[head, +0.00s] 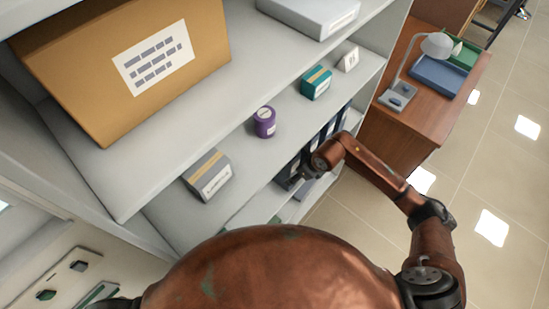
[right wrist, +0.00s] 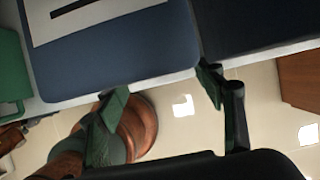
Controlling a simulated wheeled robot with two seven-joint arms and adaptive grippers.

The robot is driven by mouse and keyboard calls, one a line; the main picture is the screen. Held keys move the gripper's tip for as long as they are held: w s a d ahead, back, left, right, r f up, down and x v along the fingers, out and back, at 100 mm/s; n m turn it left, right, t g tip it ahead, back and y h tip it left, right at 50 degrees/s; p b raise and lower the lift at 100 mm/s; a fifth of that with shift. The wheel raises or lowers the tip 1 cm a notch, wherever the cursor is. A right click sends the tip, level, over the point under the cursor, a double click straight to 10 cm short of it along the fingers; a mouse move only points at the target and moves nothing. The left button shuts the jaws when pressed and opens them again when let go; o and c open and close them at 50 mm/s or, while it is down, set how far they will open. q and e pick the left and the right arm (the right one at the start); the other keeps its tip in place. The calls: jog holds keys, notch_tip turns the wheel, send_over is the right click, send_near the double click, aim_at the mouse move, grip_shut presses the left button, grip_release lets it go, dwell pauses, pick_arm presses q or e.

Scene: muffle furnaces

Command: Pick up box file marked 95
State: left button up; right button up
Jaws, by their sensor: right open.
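Dark box files (head: 325,136) stand in a row on the lower shelf, partly hidden by my right arm. In the right wrist view a blue box file (right wrist: 115,62) with a white label fills the upper middle, close in front of the fingers. A darker navy file (right wrist: 262,22) stands to its right, with a gap between them. No number 95 is legible, so I cannot tell which file bears it. My right gripper (right wrist: 163,84) is open and empty, its fingers apart just short of the blue file's lower edge. My left gripper is not in view.
A large cardboard box (head: 125,65) sits on the upper shelf (head: 255,55). A grey box (head: 207,176), a purple canister (head: 264,122) and a teal box (head: 316,83) stand on the shelf below. A green item (right wrist: 12,65) is left of the blue file. A desk (head: 435,115) with a lamp (head: 436,45) stands right.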

jog(key=shift+w+a+f+p, duration=0.3)
jog(key=shift+w+a+p, duration=0.05)
jog(key=shift+w+a, duration=0.3)
jog(key=shift+f, duration=0.2)
jog(key=shift+c, duration=0.5)
jog(key=c, duration=1.4)
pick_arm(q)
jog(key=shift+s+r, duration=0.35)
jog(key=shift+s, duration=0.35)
pick_arm(e)
jog(key=shift+c, duration=0.5)
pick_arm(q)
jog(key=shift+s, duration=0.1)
pick_arm(e)
jog(key=shift+r, duration=0.1)
